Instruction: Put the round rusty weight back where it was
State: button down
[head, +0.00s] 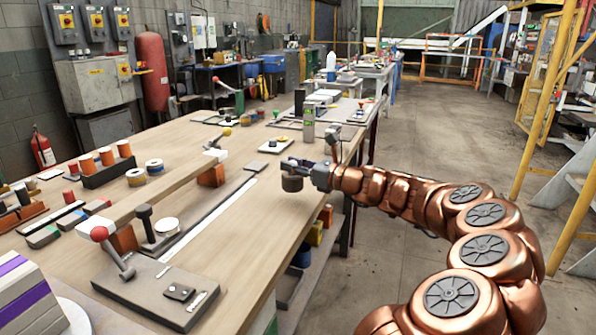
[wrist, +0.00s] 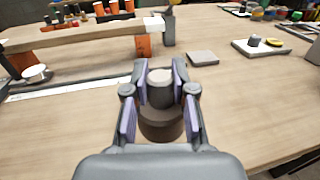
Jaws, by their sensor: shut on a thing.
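The round rusty weight (wrist: 161,122) is a dark brown cylinder with a narrower grey knob on top. My gripper (wrist: 160,82) is shut on its knob, with the pale purple finger pads on either side. In the head view the weight (head: 292,183) hangs under my gripper (head: 296,165) near the right edge of the wooden table (head: 245,215). It looks upright. I cannot tell for sure whether its base touches the table.
A flat grey square (wrist: 202,58) and a white plate with a dark knob (wrist: 262,47) lie farther back. The tabletop around the weight is clear.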

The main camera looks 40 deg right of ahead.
jog(key=shift+w+d+f+b, duration=0.2)
jog(key=shift+w+f+b, duration=0.25)
jog(key=shift+w+f, duration=0.5)
jog(key=shift+w+d+f+b, duration=0.2)
jog(key=shift+w+f+b, duration=0.2)
jog(key=shift+w+f, duration=0.55)
jog(key=c, duration=1)
grip_release()
jog(key=shift+f, duration=0.1)
jog(key=shift+o, duration=0.2)
jog(key=shift+s, duration=0.1)
jog(key=p+v, duration=0.1)
jog(key=v, duration=1)
jog(key=shift+s+d+p, duration=0.2)
jog(key=shift+s+p, duration=0.15)
